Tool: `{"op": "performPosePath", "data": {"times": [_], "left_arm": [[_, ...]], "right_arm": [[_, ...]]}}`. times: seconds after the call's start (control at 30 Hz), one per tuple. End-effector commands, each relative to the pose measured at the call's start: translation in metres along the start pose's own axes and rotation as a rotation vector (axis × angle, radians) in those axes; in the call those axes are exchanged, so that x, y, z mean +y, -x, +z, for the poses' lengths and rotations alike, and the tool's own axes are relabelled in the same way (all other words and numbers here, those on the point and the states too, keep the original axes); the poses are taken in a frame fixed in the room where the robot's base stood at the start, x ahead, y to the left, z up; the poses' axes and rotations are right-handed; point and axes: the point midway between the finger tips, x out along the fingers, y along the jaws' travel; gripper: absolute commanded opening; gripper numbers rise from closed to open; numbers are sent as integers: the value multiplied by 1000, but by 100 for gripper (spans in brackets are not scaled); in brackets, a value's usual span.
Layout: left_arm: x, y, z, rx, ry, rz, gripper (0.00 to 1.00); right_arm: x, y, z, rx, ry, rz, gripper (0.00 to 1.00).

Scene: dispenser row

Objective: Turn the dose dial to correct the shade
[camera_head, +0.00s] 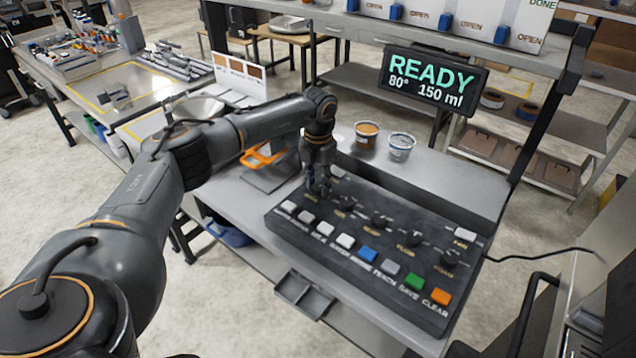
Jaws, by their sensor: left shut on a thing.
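A dark control panel (330,246) lies on the bench, with a row of black knobs and a row of coloured buttons. My left gripper (318,191) points down over the panel's back left and is shut on the leftmost dial, which it mostly hides. The label by that dial is too small to read surely. The other knobs, such as the rightmost knob (449,258), stand free. A display (432,82) reads READY, 80° and 150 ml. A card with brown shade swatches (240,72) stands behind my arm. My right gripper is not in view.
Two small cups, one with orange-brown contents (366,133) and one paler (401,146), stand behind the panel. An orange-handled thing (262,155) lies left of my gripper. A cable runs off the panel's right. Dispensers marked OPEN and DONE line the back shelf.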

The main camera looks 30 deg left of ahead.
Motion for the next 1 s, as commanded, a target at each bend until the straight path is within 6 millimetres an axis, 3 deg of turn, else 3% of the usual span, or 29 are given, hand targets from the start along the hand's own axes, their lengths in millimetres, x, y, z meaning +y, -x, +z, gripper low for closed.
{"op": "performPosePath", "data": {"times": [0.27,0.3,0.4,0.77,1.0], "left_arm": [[0,1,0,-2,1,0,2],[0,1,1,-2,1,0,35],[0,1,0,-2,1,0,55],[0,4,1,-2,1,0,56],[0,42,2,-6,1,-1,56]], "right_arm": [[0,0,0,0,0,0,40],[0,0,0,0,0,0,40],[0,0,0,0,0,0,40],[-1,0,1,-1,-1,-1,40],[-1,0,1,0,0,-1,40]]}}
